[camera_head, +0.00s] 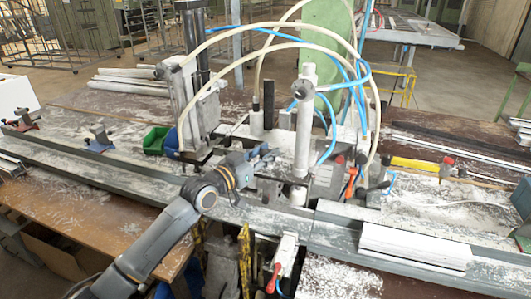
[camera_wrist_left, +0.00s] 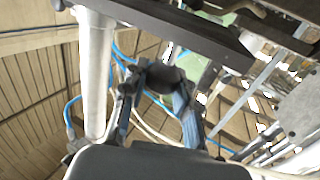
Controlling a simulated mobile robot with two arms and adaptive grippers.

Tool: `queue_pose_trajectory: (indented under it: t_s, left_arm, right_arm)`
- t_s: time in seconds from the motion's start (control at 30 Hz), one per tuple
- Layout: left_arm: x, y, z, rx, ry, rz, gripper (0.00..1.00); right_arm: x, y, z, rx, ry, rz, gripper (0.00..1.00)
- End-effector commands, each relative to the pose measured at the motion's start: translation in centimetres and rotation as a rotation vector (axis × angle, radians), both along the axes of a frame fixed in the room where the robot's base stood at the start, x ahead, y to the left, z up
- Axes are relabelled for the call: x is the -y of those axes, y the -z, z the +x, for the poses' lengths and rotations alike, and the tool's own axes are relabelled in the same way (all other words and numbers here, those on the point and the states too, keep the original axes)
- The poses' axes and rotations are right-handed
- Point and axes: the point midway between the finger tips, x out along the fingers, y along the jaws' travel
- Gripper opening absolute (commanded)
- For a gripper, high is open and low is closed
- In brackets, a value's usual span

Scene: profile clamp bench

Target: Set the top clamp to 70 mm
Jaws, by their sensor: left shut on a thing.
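My left gripper (camera_head: 264,154) reaches in from the lower left to the middle of the clamp machine. In the left wrist view its fingers (camera_wrist_left: 163,88) close around a small dark rounded part, apparently a knob (camera_wrist_left: 165,74). In the head view the gripper hides this part. A white vertical cylinder (camera_head: 303,130) stands just right of the gripper. A tall clamp post (camera_head: 196,105) stands behind and left of it. I cannot tell which part is the top clamp, and no millimetre scale is readable. My right gripper is not in view.
Pale and blue hoses (camera_head: 330,62) arch over the machine. A white profile (camera_head: 415,247) lies on the rail at the right. A red-handled lever (camera_head: 273,278) is in front. Green and blue bins (camera_head: 156,140) stand left on the dusty bench. A yellow tool (camera_head: 415,164) lies right.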

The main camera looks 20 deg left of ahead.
Motion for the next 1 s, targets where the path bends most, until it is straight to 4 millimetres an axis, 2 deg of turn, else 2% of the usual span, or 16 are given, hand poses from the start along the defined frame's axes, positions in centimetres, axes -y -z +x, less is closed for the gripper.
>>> queue_pose_trajectory:
  t_s: [0.07, 0.3, 0.6, 0.63, 0.73, 1.0]
  left_arm:
    - [0.0, -0.4, 0.0, 0.001, 0.0, 0.0, 0.0]
    - [0.0, -4.0, 0.0, 0.01, 0.0, -0.002, 0.0]
    - [-0.1, -4.0, 0.0, 0.013, -0.001, -0.004, 0.0]
    - [-0.1, -4.0, 0.0, 0.013, -0.001, -0.004, 0.33]
    - [-0.1, -3.9, 0.0, 0.011, -0.001, -0.003, 0.53]
    - [0.0, -3.6, 0.0, 0.004, 0.0, -0.001, 0.53]
  right_arm:
    - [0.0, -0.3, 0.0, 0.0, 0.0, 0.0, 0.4]
    - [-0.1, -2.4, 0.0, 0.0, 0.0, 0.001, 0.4]
    - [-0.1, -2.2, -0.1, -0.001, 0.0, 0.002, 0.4]
    - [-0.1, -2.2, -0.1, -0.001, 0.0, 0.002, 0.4]
    - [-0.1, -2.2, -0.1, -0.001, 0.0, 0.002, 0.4]
    - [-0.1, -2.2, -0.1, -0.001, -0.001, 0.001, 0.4]
